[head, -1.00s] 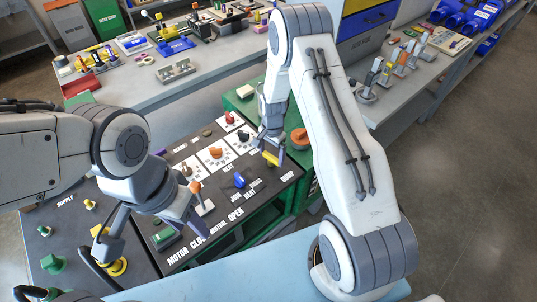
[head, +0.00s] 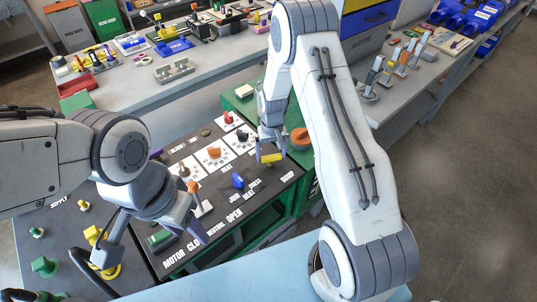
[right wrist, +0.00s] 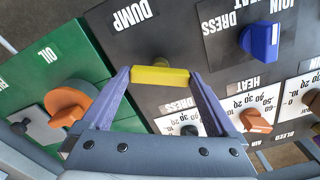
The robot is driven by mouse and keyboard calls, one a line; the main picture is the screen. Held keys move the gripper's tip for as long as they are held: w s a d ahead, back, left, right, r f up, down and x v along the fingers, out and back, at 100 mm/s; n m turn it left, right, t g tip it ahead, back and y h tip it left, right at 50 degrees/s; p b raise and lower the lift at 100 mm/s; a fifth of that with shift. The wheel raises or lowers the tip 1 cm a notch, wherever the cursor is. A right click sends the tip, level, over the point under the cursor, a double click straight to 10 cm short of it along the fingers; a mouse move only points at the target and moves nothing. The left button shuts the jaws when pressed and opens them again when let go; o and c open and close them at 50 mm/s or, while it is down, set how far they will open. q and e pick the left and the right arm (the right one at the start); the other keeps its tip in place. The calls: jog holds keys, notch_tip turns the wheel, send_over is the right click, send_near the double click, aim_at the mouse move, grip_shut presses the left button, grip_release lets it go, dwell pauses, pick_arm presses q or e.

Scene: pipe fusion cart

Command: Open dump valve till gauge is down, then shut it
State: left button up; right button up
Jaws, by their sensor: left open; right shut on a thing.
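The dump valve's yellow bar handle (right wrist: 160,76) stands beside the DUMP label in the right wrist view. It also shows in the head view (head: 271,158). My right gripper (right wrist: 160,78) is shut on the handle, one purple finger at each end. My left gripper (head: 197,228) is open over the lower part of the dark panel, near the orange-tipped lever (head: 194,187). A white numbered dial (right wrist: 185,122) lies just below the yellow handle, partly hidden by my right gripper. I cannot read a gauge needle.
A blue knob (right wrist: 260,42) and small orange knob (right wrist: 257,121) stand right of the handle. A large orange knob (right wrist: 69,103) marked OIL is on the green panel at left. The head view shows yellow and green valves (head: 45,266) on the left panel.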

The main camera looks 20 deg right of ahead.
aim_at(269, 156)
jog(key=n, duration=0.5)
jog(key=shift+w+a+r+b, duration=0.1)
jog(key=shift+w+a+b, duration=0.05)
jog(key=shift+w+b, duration=0.2)
dwell(0.4)
jog(key=o, duration=1)
jog(key=shift+s, duration=0.15)
jog(key=shift+r, duration=0.35)
notch_tip(269, 156, up, 10)
jog(key=b, duration=0.1)
jog(key=shift+a+b, duration=0.15)
jog(key=shift+b, duration=0.2)
